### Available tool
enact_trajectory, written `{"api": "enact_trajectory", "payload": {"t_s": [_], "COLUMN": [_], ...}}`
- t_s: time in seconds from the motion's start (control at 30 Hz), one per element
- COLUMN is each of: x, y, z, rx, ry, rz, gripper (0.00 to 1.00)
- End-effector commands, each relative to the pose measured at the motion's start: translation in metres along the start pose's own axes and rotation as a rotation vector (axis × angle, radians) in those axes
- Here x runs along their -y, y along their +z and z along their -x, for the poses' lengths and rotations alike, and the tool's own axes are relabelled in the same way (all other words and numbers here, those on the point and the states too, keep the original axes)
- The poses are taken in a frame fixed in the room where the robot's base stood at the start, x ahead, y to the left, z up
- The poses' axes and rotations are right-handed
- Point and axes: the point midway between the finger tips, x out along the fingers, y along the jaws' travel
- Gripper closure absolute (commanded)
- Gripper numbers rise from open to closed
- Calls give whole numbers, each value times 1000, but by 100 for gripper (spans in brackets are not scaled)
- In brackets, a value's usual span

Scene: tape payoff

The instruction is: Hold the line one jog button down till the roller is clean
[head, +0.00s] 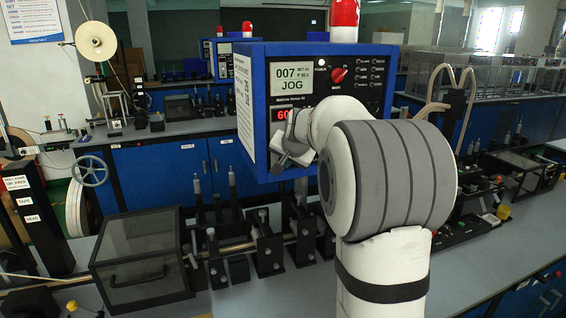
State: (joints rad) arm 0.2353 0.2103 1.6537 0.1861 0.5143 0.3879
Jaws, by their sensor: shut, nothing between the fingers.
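The blue control box (262,75) hangs at the centre, its black panel facing me. Its display (293,80) reads 007 and JOG. My gripper (284,150) is shut and empty at the lower left of the panel, in front of the box's bottom edge. My arm and gripper cover the lower middle of the panel. I cannot make out the jog button, nor whether the fingers touch it. A metal shaft (232,248) with black stands runs along the bench below. I cannot tell which part is the roller or whether it is clean.
A red selector knob (338,75) and a red lit readout (281,114) are on the panel. A lidded dark box (140,262) stands at the front left. A white reel (95,41) and a handwheel (90,171) are further left. My arm fills the centre right.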

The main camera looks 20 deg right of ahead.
Motion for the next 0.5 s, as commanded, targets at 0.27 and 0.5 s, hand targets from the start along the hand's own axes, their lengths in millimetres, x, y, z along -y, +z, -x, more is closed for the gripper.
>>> {"api": "enact_trajectory", "payload": {"t_s": [0.27,0.5], "x": [-5,-6], "y": [5,6], "z": [6,7], "rx": [-1,-1], "ry": [0,-1], "rz": [0,0], "gripper": [100,100]}}
